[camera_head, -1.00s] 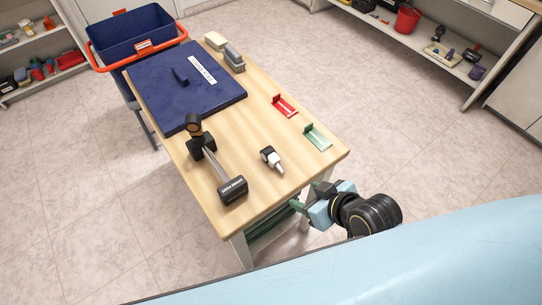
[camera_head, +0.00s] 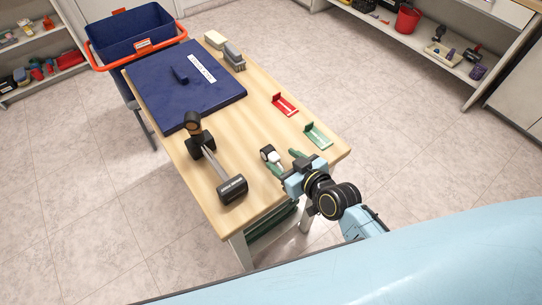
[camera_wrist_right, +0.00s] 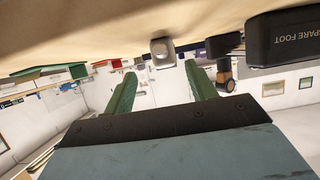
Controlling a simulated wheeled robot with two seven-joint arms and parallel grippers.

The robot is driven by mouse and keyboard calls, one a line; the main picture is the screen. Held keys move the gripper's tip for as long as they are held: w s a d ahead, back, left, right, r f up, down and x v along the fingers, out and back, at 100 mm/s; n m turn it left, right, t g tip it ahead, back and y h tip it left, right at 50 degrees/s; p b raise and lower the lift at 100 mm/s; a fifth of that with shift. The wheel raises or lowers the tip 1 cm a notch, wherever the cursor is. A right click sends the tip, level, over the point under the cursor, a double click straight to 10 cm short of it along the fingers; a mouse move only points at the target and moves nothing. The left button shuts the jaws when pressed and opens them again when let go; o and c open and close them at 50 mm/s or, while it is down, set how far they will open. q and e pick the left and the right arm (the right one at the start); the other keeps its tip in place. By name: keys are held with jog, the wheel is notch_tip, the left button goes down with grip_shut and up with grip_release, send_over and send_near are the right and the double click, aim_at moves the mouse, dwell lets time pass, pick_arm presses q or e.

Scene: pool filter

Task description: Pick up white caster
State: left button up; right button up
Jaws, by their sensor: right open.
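The white caster (camera_head: 267,150), a small part with a black block at one end, lies on the wooden table near its right front. It shows as a pale squarish end (camera_wrist_right: 162,53) in the right wrist view. My right gripper (camera_head: 284,162) is open at the table's near edge, its green fingers pointing at the caster. In the wrist view the caster sits beyond the gap between the fingertips (camera_wrist_right: 162,82), with no contact visible. The gripper partly hides the caster in the head view. My left gripper is not in view.
A black spare foot (camera_head: 232,190) with a metal rod lies left of the caster. Red (camera_head: 285,105) and green (camera_head: 318,136) brackets lie to its right. A blue panel (camera_head: 215,97) covers the far table; a blue bin (camera_head: 130,35) stands behind. Wood between caster and brackets is bare.

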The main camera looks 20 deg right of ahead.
aim_at(273, 155)
jog(key=shift+a+b+x, duration=0.2)
jog(key=shift+b+x, duration=0.05)
jog(key=shift+x, duration=1.15)
jog(key=shift+a+b+x, duration=0.2)
jog(key=shift+x, duration=1.15)
jog(key=shift+s+r, duration=0.1)
jog(key=shift+c, duration=0.3)
jog(key=c, duration=1)
jog(key=shift+r, duration=0.1)
notch_tip(273, 155, up, 10)
jog(key=p, duration=0.3)
